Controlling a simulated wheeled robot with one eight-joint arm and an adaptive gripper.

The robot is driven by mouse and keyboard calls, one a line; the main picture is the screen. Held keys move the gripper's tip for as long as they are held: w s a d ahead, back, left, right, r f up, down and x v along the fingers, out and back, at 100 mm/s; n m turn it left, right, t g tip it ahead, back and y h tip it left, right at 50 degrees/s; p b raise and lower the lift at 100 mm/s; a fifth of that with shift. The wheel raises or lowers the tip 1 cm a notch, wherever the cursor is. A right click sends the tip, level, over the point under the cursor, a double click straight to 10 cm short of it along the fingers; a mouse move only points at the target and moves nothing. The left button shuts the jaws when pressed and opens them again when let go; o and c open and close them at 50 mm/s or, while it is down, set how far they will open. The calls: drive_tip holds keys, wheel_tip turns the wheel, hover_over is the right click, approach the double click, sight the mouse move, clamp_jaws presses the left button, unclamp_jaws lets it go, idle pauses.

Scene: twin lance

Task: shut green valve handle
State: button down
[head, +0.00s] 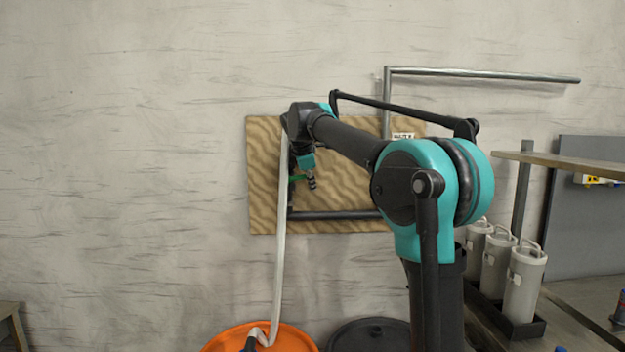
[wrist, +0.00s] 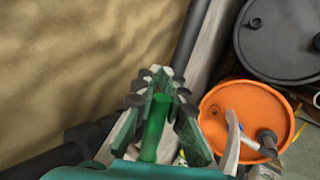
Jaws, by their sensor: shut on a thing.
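The green valve handle (wrist: 154,128) lies between the two fingers of my gripper (wrist: 157,80) in the wrist view, and the fingers are shut on it. In the head view a small bit of the green handle (head: 296,179) shows beside my gripper (head: 311,182), in front of the wooden board (head: 345,180). The valve body and the handle's exact angle to the pipe are hidden by my gripper and arm.
A dark pipe (head: 335,215) runs along the board's lower part. A pale hose (head: 280,240) hangs down to an orange drum lid (head: 290,338), with a black drum (head: 370,335) beside it. Grey canisters (head: 523,285) stand at the right. A metal rail (head: 480,74) is above.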

drive_tip(key=shift+a+f+m+y, duration=0.2)
drive_tip(key=shift+f+m+y, duration=0.1)
drive_tip(key=shift+f+y, duration=0.45)
drive_tip(key=c, duration=1.9)
unclamp_jaws()
drive_tip(key=v, duration=1.2)
drive_tip(key=shift+d+r, duration=0.1)
